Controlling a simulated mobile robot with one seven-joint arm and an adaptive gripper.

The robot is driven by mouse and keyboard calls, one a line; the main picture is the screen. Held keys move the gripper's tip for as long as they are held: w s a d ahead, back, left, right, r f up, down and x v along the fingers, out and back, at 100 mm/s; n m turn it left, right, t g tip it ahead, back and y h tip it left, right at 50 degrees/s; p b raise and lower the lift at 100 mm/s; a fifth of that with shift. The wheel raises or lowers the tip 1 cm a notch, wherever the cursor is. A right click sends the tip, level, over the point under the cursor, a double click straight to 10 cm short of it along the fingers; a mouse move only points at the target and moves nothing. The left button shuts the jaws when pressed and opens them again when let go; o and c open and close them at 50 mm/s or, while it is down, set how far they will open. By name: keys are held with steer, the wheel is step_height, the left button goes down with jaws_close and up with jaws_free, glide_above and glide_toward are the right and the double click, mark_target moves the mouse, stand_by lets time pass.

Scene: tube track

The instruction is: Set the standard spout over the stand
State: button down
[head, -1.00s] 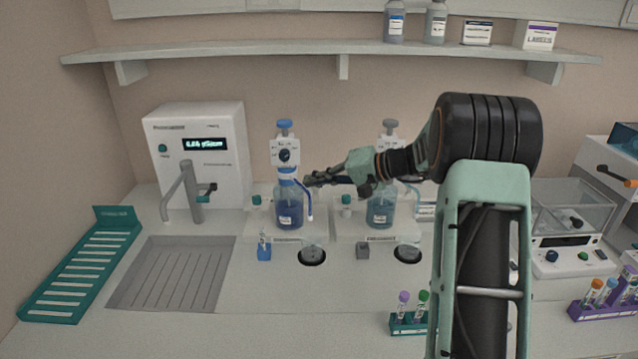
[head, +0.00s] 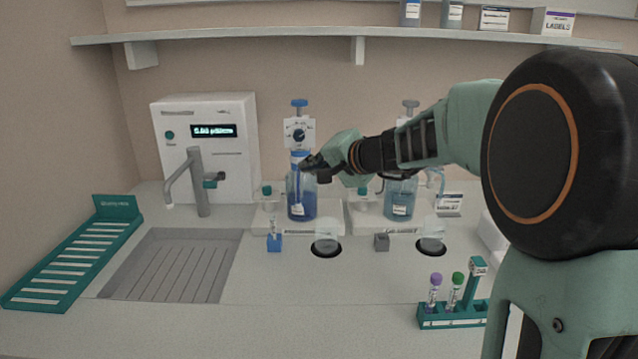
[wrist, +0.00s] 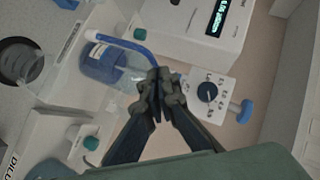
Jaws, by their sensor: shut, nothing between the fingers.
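The standard dispenser bottle (head: 301,203), with blue liquid and a blue collar, stands on the left white base; its white dial head (head: 299,133) is above. Its blue spout (wrist: 125,44) shows in the wrist view, running from near my fingertips to a white tip at upper left. In the head view the spout is hard to make out. My gripper (head: 309,163), also in the wrist view (wrist: 157,88), is shut and empty at the bottle neck, close beside the spout; contact is unclear. The small blue stand (head: 274,243), holding a clear tube, is left of the bottle's front.
A clear beaker (head: 327,230) sits at a black ring in front of the bottle. A meter (head: 205,150), a tap (head: 198,180) and a sink (head: 175,265) are left. A tube rack (head: 450,316) stands in front.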

steer(key=a+m+t+h+b, duration=0.1)
steer(key=a+m+h, duration=0.2)
steer(key=shift+a+b, duration=0.15)
steer(key=shift+b, duration=0.25)
steer(key=shift+w, duration=0.1)
steer(key=shift+w+d, duration=0.45)
steer(key=shift+d, duration=0.25)
